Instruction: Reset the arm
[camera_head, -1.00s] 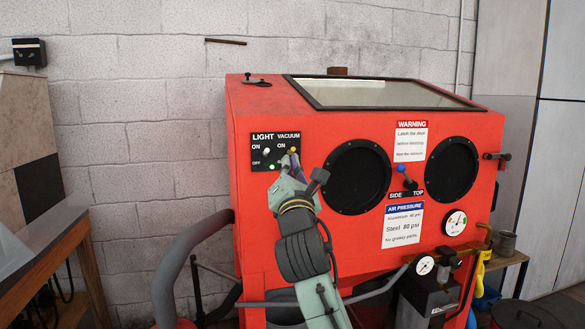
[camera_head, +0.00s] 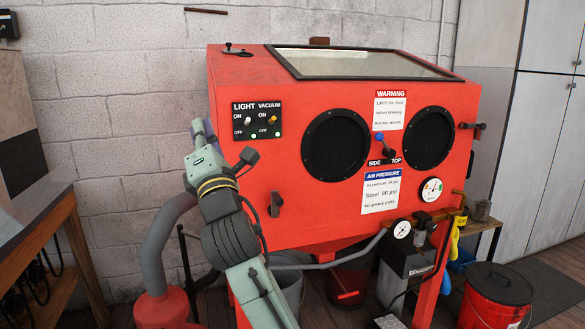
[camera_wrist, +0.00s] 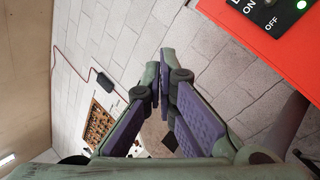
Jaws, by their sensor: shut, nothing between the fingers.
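My gripper (camera_wrist: 162,82) shows in the wrist view with its two purple-padded fingers together at the tips and nothing between them. In the head view my arm rises from the bottom, and my gripper (camera_head: 201,130) is at the left front edge of the red blasting cabinet (camera_head: 290,205). It is left of the switch panel (camera_head: 257,120), apart from the switches. The panel carries a light switch and a vacuum switch, with green lamps lit beside them. A corner of the panel (camera_wrist: 275,15) also shows at the upper right of the wrist view.
A thick grey hose (camera_head: 158,240) stands left of the cabinet, close to my arm. A wooden bench (camera_head: 50,225) is at the far left. A red bucket (camera_head: 497,295) stands at the lower right. The brick wall (camera_head: 110,130) behind is mostly bare.

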